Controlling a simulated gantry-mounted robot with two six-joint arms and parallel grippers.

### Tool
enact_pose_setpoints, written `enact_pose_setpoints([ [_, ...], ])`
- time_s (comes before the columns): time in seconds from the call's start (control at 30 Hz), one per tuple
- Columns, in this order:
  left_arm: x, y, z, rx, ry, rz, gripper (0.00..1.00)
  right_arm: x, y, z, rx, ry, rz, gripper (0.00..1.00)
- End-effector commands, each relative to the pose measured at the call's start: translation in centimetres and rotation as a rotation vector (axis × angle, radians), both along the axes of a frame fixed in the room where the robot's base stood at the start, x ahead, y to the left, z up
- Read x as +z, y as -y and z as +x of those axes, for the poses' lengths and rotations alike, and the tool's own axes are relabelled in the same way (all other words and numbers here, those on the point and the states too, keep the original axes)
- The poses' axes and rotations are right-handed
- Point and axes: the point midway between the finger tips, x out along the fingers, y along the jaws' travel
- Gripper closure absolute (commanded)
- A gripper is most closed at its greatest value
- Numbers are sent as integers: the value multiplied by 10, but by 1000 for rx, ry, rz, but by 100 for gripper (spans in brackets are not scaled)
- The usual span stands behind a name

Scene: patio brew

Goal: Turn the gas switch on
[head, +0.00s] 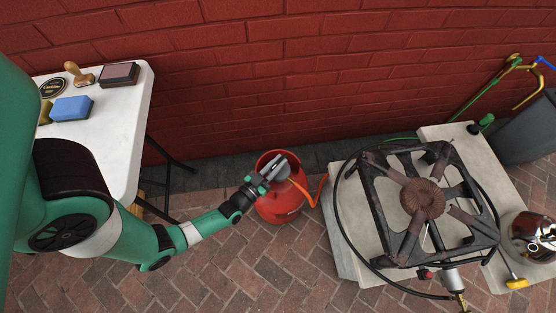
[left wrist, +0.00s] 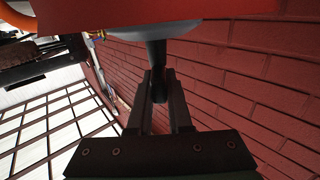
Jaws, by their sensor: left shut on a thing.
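The red gas cylinder (head: 285,208) stands upright on the brick paving, with an orange hose leaving its top to the right. My left gripper (head: 273,170) reaches in from the left to the top of the cylinder. In the left wrist view, a black lever, the gas switch (left wrist: 157,58), sticks out from a pale grey round regulator (left wrist: 172,29). The fingers of my left gripper (left wrist: 159,98) are shut on the lever's end. In the head view, the gripper largely hides the switch. My right gripper is not in view.
A gas burner (head: 424,199) with an iron frame stands on a pale slab (head: 347,232) right of the cylinder. A white table (head: 118,125) with a blue sponge (head: 71,108) and stamp (head: 78,74) is at left. A brick wall (head: 260,70) rises behind.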

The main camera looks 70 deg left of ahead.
Motion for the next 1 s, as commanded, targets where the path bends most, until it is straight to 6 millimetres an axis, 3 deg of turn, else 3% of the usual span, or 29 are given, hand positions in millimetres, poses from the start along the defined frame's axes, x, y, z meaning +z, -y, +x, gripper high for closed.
enact_pose_setpoints([
  [0.57,2,1,2,42,2,-1,100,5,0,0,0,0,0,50],
  [1.0,2,4,4,275,0,2,100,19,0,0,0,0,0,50],
])
